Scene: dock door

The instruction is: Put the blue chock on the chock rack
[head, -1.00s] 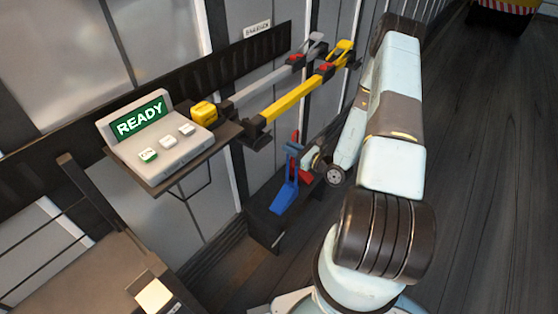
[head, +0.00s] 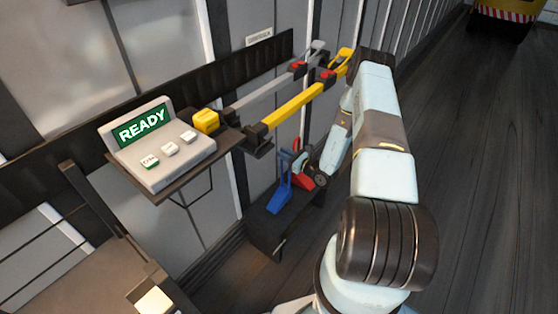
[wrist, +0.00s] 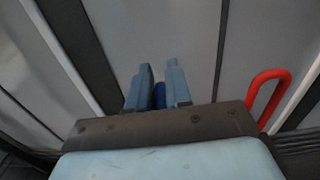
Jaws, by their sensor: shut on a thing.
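The blue chock (head: 284,188) is upright at the dark chock rack (head: 268,236), low against the wall in the head view. Its lower end looks to be at or just over the rack's top; I cannot tell whether it touches. My gripper (wrist: 161,88) is shut on the blue chock, whose dark blue handle (wrist: 160,96) shows between the two fingers in the wrist view. In the head view my wrist partly hides the grip.
A red chock (head: 304,178) is just right of the blue one; its red handle (wrist: 268,98) shows in the wrist view. Above are a yellow bar (head: 300,104), a grey bar (head: 262,94) and a READY panel (head: 160,145). Open floor (head: 485,180) lies right.

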